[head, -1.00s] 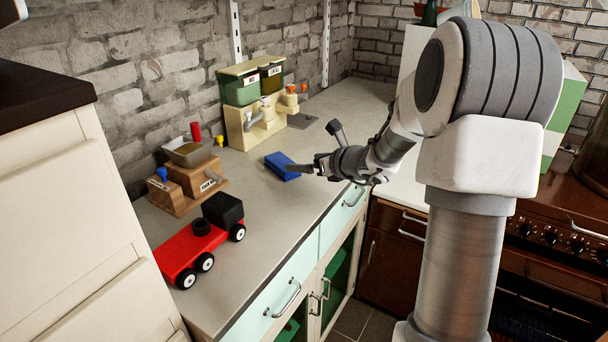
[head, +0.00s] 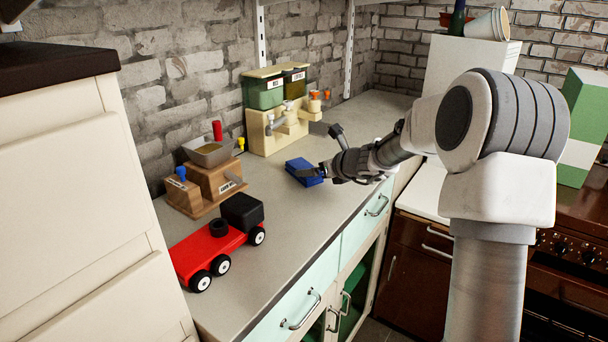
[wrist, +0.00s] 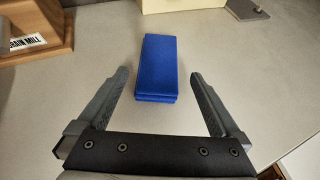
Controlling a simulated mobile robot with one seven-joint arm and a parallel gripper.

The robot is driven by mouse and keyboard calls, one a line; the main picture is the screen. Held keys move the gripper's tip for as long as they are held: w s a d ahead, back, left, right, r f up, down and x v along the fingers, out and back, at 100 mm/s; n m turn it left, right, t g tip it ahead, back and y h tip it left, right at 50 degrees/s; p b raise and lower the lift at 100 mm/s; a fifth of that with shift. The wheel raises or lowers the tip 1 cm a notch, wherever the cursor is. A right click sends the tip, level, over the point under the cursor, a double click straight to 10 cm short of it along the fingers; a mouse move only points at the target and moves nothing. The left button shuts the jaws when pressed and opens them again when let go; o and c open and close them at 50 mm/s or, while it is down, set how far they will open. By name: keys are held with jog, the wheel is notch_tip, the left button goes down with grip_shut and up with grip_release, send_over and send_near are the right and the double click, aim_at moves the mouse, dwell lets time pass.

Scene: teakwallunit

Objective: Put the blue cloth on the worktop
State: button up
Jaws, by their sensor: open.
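The blue cloth (head: 305,170) is a folded block lying flat on the grey worktop (head: 290,225). In the wrist view the cloth (wrist: 157,66) lies just beyond my fingertips, lined up between them and touching neither as far as I can see. My gripper (head: 322,173) is low over the worktop at the right side of the cloth in the head view. In the wrist view my gripper (wrist: 157,82) is open and empty, with its two fingers spread wider than the cloth.
A red toy truck (head: 215,248) stands at the near left. Behind it is a wooden mill (head: 210,185) with a metal tray. A cream dispenser with green bins (head: 275,115) stands against the brick wall. The worktop is bare in front of the cloth.

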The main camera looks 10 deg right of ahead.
aim_at(304, 167)
jog(key=shift+r+x, duration=0.2)
jog(key=shift+x, duration=3.1)
jog(key=shift+a, duration=0.15)
jog(key=shift+c, duration=0.2)
jog(key=shift+r, duration=0.1)
jog(key=c, duration=1.4)
